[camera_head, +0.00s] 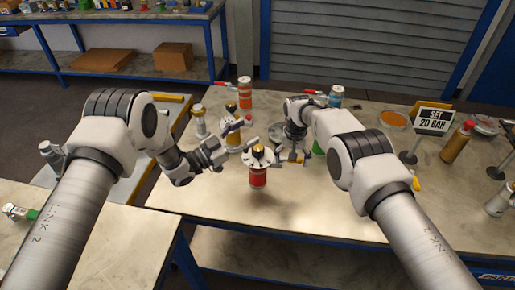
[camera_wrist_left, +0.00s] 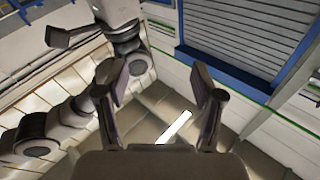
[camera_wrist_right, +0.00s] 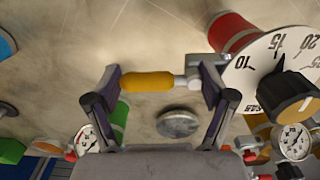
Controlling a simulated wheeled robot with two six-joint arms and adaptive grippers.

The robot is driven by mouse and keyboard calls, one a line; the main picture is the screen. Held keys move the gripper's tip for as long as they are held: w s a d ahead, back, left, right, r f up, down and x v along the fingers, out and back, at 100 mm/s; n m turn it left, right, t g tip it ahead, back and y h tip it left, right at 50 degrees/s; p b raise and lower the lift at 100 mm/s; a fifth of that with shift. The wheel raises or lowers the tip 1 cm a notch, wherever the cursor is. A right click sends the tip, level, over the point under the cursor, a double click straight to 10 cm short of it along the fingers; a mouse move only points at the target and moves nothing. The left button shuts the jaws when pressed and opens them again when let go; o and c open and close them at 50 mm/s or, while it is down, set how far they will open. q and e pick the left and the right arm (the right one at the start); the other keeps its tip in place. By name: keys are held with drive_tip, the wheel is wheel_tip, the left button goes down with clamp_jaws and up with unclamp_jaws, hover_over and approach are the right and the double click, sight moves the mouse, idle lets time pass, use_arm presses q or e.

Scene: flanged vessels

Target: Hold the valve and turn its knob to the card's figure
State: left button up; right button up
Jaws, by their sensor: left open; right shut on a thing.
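The valve (camera_head: 258,178) has a red body, a white dial and a black-and-gold knob. It appears raised, with a shadow on the table below. My right gripper (camera_head: 293,157) is shut on its yellow side handle (camera_wrist_right: 147,82). In the right wrist view the dial (camera_wrist_right: 262,62) shows several figures, and the knob (camera_wrist_right: 285,95) has its dark pointer near 15. The card (camera_head: 433,120) reads "SET 20 BAR". My left gripper (camera_head: 239,138) is open and empty, left of the valve and apart from its knob. The left wrist view shows its spread fingers (camera_wrist_left: 162,88) but not the valve.
The front of the table is clear.

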sight(254, 152)
use_arm(q)
drive_tip(key=s+a+f+n+t+y, duration=0.35)
drive_tip(key=s+f+n+y, duration=0.25)
drive_tip(key=f, duration=0.4)
drive_tip(key=x, duration=1.2)
drive_tip(key=shift+w+d+f, duration=0.15)
drive_tip(key=shift+w+f, duration=0.05)
drive_tip(key=shift+f, duration=0.05)
drive_tip(key=c, duration=1.2)
